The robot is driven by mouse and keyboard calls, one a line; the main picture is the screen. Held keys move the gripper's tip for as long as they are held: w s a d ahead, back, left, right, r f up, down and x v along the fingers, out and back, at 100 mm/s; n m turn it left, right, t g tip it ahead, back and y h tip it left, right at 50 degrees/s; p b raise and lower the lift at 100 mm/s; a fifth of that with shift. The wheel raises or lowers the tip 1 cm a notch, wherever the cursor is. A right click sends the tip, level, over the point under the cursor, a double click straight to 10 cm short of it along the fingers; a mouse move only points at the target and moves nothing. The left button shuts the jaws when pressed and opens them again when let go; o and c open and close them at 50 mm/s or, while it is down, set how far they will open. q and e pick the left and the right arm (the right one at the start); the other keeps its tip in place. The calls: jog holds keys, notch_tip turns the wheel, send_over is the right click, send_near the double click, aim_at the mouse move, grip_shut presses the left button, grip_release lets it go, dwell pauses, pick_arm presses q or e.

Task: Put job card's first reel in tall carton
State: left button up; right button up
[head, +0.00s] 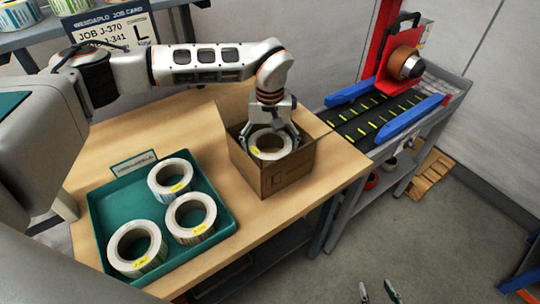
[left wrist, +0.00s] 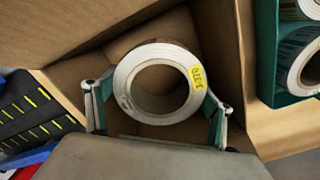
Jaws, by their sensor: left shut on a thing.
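My left gripper (head: 270,140) reaches down into the brown cardboard carton (head: 252,177), marked L, on the wooden table. It is shut on a white label reel (head: 272,152), its fingers on opposite sides of the rim. In the left wrist view this reel (left wrist: 132,80) is inside the carton walls, and its yellow tag seems to read J-370. Whether it touches the carton floor is unclear. The job card (head: 112,36) at the upper left lists J-370, then J-341, with a large L. My right gripper's fingertips (head: 378,292) show at the bottom edge, apart and empty.
A green tray (head: 100,222) left of the carton holds three tagged reels (head: 137,250). A conveyor (head: 375,118) with blue side rails and a red rewinder (head: 400,62) stands beyond the table's right edge. Bare tabletop surrounds the carton.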

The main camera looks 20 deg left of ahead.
pick_arm(q)
jog(key=shift+f, duration=1.95)
jog(key=shift+f, duration=0.15)
jog(key=o, duration=1.4)
jog(key=shift+c, duration=0.2)
notch_tip(320, 180, up, 12)
jog(key=shift+b, duration=0.45)
